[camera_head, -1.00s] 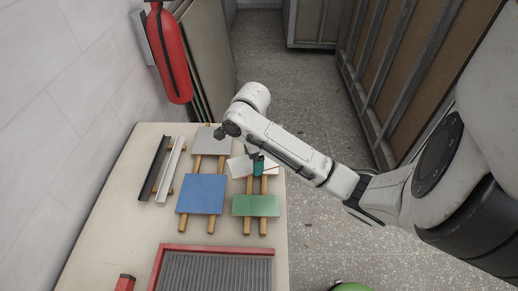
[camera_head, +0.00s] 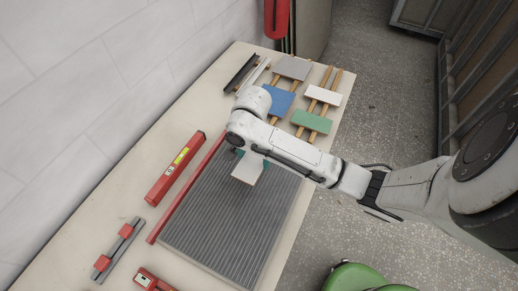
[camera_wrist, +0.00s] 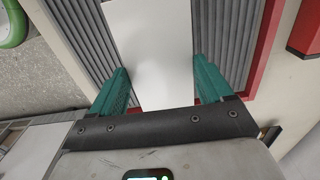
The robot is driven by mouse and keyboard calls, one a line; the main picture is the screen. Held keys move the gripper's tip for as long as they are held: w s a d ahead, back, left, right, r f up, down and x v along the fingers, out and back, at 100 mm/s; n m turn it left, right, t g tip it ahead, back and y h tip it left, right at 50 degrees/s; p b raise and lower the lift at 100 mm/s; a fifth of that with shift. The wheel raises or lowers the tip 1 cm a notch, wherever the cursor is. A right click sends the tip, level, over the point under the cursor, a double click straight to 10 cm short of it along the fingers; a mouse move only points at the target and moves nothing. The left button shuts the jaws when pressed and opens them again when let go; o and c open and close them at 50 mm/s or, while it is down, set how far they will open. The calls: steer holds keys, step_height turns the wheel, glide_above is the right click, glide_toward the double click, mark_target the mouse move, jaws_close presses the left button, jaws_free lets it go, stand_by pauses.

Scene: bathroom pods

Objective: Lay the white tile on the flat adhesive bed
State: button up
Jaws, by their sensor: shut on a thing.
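My gripper (camera_head: 250,156) is shut on a white tile (camera_head: 248,170), with one teal finger at each side of it. In the wrist view the tile (camera_wrist: 148,35) lies between the two fingers of the gripper (camera_wrist: 160,68) and runs out of the top of the picture. The tile is over the grey ribbed adhesive bed (camera_head: 215,220), towards its far end. I cannot tell whether it touches the ridges. A red strip (camera_head: 187,190) runs along the bed's left side.
Another white tile (camera_head: 322,95), a green tile (camera_head: 311,122), a blue tile (camera_head: 279,101) and a grey tile (camera_head: 293,68) lie on wooden rails at the back. A red level (camera_head: 175,168) and a grey bar with red blocks (camera_head: 118,250) lie left of the bed.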

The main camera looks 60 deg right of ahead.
mark_target(253, 164)
steer(key=shift+a+f, duration=0.2)
steer(key=shift+a, duration=0.2)
step_height(253, 164, down, 5)
steer(key=b, duration=0.4)
steer(key=shift+f+b, duration=0.3)
steer(key=shift+b, duration=0.1)
steer(key=shift+f, duration=0.4)
stand_by(2.6)
steer(key=o, duration=1.1)
steer(key=shift+r+p, duration=2.4)
steer(key=shift+r, duration=0.6)
